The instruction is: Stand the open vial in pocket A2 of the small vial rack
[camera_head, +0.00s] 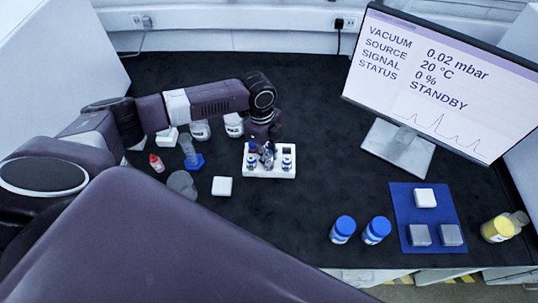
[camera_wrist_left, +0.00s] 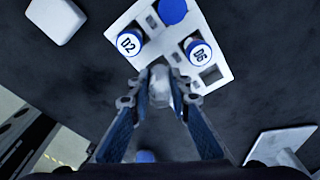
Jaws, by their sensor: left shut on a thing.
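The small white vial rack (camera_head: 270,174) stands on the black bench near the middle of the head view. It also fills the upper middle of the left wrist view (camera_wrist_left: 222,70). Vials labelled D2 (camera_wrist_left: 129,43) and D6 (camera_wrist_left: 199,51) and a blue-capped vial (camera_wrist_left: 172,10) stand in it. My left gripper (camera_head: 266,155) is at the rack, its fingers (camera_wrist_left: 161,80) shut on a pale, capless vial (camera_wrist_left: 160,92). The vial is at the rack's near edge in the wrist view; whether it touches the rack cannot be told. Pocket labels are not readable. My right gripper is not in view.
A white block (camera_head: 222,186), a blue-based stand (camera_head: 193,161) and a red-capped bottle (camera_head: 156,162) are left of the rack. Blue-capped jars (camera_head: 343,229), a blue mat (camera_head: 403,190) with blocks and a monitor (camera_head: 440,80) are right. Bench between is clear.

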